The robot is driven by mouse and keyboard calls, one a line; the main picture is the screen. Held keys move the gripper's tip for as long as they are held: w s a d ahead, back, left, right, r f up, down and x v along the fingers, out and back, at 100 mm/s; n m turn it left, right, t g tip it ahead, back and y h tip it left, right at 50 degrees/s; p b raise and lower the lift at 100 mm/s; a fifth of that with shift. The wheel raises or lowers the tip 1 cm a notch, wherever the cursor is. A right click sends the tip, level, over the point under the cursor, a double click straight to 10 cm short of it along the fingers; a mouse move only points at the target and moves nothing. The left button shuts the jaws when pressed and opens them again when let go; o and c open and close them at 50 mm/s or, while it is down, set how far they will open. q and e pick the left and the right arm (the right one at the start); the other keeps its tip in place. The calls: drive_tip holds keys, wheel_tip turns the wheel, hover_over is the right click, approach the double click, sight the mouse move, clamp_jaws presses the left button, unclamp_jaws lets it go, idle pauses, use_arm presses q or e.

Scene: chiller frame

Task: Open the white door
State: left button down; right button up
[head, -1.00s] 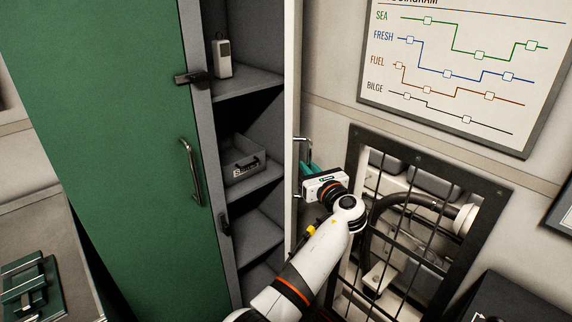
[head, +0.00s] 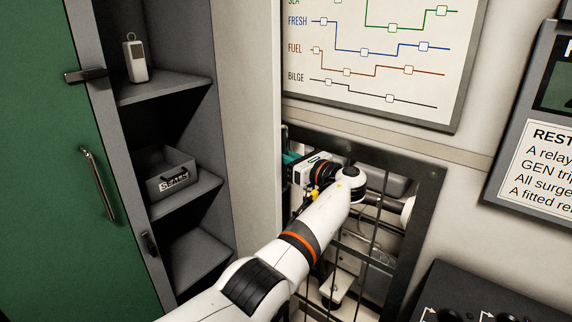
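The white door (head: 250,130) stands open and swung outward beside the shelves, its inner face turned partly to me in the head view. Its handle is on the far side at the right edge, now almost wholly hidden. My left gripper (head: 290,160) is at that handle, just right of the door's edge. Its teal fingers are partly hidden behind the edge; they appear closed on the handle. My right gripper is not in view.
The grey shelves (head: 185,195) left of the door hold a small pale device (head: 135,58) and a grey bin (head: 165,172). A green door (head: 40,160) stands at the left. A dark barred frame (head: 425,215) is behind my arm, below a line diagram board (head: 380,70).

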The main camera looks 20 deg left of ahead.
use_arm(q)
drive_tip(key=shift+w+d+g, duration=0.1)
drive_tip(key=shift+w+g, duration=0.2)
idle(0.4)
drive_tip(key=c, duration=1.8)
unclamp_jaws()
drive_tip(key=shift+w+f, duration=0.1)
